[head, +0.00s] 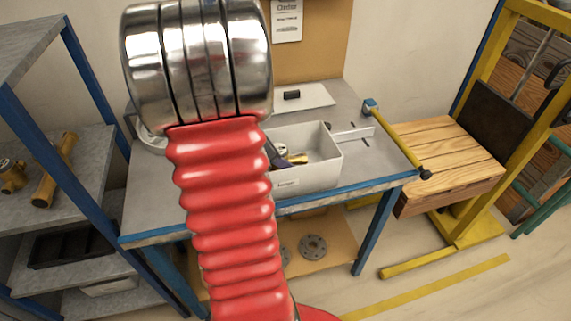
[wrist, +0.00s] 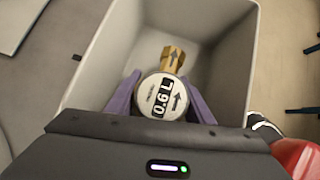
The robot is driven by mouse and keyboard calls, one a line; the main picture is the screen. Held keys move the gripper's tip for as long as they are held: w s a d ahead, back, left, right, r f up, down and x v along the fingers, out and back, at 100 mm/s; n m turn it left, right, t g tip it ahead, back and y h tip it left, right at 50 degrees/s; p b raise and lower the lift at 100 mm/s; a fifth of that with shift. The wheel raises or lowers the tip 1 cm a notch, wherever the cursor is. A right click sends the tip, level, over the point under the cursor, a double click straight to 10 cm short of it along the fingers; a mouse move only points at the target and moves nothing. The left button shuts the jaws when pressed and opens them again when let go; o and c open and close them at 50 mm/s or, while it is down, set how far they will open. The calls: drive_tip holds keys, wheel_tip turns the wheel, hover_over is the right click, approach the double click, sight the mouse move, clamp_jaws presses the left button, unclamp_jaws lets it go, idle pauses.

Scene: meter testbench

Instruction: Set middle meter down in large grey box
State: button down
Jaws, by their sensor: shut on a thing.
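The large grey box (wrist: 238,60) surrounds the meter in the wrist view. In the head view the box (head: 310,178) stands on the bench, and the meter (head: 296,158) shows within its walls beside a purple finger. My red arm hides the box's left part. I cannot tell whether the meter touches the floor of the box.
The grey bench (head: 150,205) has a white plate (head: 315,97) with a small black item (head: 292,95) behind the box. A yellow bar (head: 395,137) with a blue end lies at the bench's right edge. Shelves at left hold brass parts (head: 55,170) and a black tray (head: 70,245).

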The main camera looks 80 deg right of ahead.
drive_tip(key=shift+f, duration=0.85)
drive_tip(key=shift+f, duration=0.15)
drive_tip(key=c, duration=0.9)
unclamp_jaws()
drive_tip(key=v, duration=1.2)
drive_tip(key=shift+a, duration=0.1)
